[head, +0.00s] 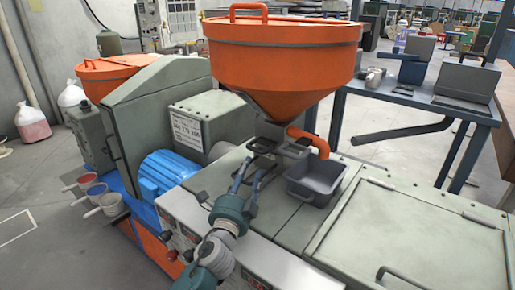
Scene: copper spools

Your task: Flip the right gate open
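A large orange hopper (283,60) stands over the grey machine top. Below its cone sit small dark gate parts: one with a looped dark handle (262,146) at the left and a flat dark piece (291,149) at the right. I cannot tell clearly how the right gate is set. My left gripper (253,167) is just below and in front of the left dark handle, its two fingers apart with nothing seen between them. I cannot tell whether a fingertip touches the handle. My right gripper is not in view.
An orange spout (309,140) bends down above a grey open bin (316,180) right of the gripper. A flat panel (411,240) with a dark handle lies at the right. A blue motor (167,174) and grey housing (150,115) stand left. A blue-grey table (420,97) is behind.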

